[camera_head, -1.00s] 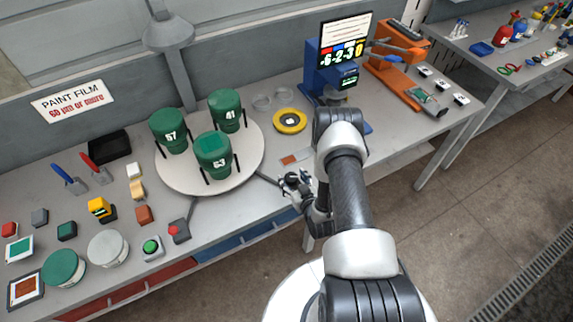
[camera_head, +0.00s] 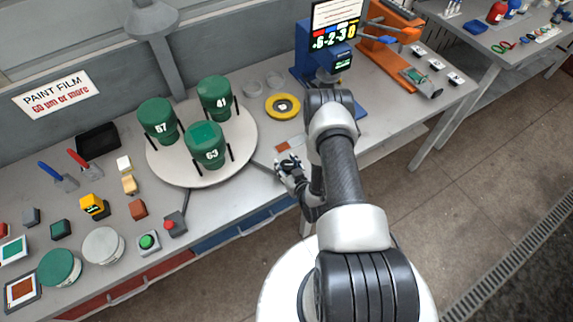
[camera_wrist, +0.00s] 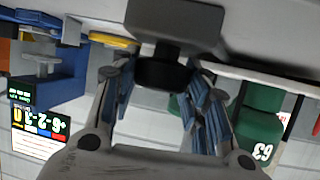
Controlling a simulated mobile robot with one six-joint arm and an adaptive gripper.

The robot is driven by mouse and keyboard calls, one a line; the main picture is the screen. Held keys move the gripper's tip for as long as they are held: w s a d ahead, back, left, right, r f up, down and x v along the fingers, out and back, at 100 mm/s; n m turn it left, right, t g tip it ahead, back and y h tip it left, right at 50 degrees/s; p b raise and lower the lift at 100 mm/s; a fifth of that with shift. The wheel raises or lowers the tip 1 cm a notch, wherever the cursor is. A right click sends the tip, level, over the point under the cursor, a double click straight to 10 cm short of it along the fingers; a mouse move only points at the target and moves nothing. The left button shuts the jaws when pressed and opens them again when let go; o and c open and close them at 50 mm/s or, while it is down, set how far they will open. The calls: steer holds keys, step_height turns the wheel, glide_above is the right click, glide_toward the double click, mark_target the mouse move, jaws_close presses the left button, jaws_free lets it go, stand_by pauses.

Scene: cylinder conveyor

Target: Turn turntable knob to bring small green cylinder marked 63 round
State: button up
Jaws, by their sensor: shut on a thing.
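The round pale turntable (camera_head: 187,174) carries three green cylinders. The one marked 63 (camera_head: 207,147) stands at the front; it also shows inverted at the right of the wrist view (camera_wrist: 258,128). The cylinder marked 67 (camera_head: 158,122) is at the left and the one marked 41 (camera_head: 215,98) at the back right. My gripper (camera_head: 289,170) is at the bench's front edge, right of the turntable. In the wrist view my gripper (camera_wrist: 160,92) has its fingers on either side of a dark knob (camera_wrist: 162,72), shut on it. The head view hides the knob.
A blue stand with a screen (camera_head: 336,28) is at the back right. A red-button box (camera_head: 175,224) and green-button box (camera_head: 149,242) sit at the front, left of my gripper.

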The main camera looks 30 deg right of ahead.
steer(key=c, duration=0.4)
steer(key=shift+o, duration=0.2)
steer(key=shift+w+a+m+h, duration=0.1)
steer(key=shift+m+h, duration=0.2)
steer(key=shift+h, duration=0.1)
steer(key=m+g+h+b, duration=0.1)
steer(key=m+h+b, duration=0.1)
steer(key=m+h, duration=0.1)
steer(key=shift+w+a+m+h, duration=0.1)
steer(key=shift+m+h, duration=0.3)
steer(key=shift+h, duration=0.1)
steer(key=shift+m+g+h+b, duration=0.4)
steer(key=shift+m+g+h, duration=0.2)
steer(key=shift+m+h, duration=0.15)
steer(key=shift+m+g+h+b, duration=0.9)
steer(key=shift+m+h+b, duration=0.05)
steer(key=shift+m+h, duration=0.1)
steer(key=shift+d+m+g+h+b, duration=0.2)
steer(key=shift+m+g+h+b, duration=1.4)
steer(key=shift+m+g+b, duration=0.9)
steer(key=shift+m+g+h+b, duration=0.3)
steer(key=shift+m+g+b, duration=1.95)
steer(key=shift+g, duration=0.55)
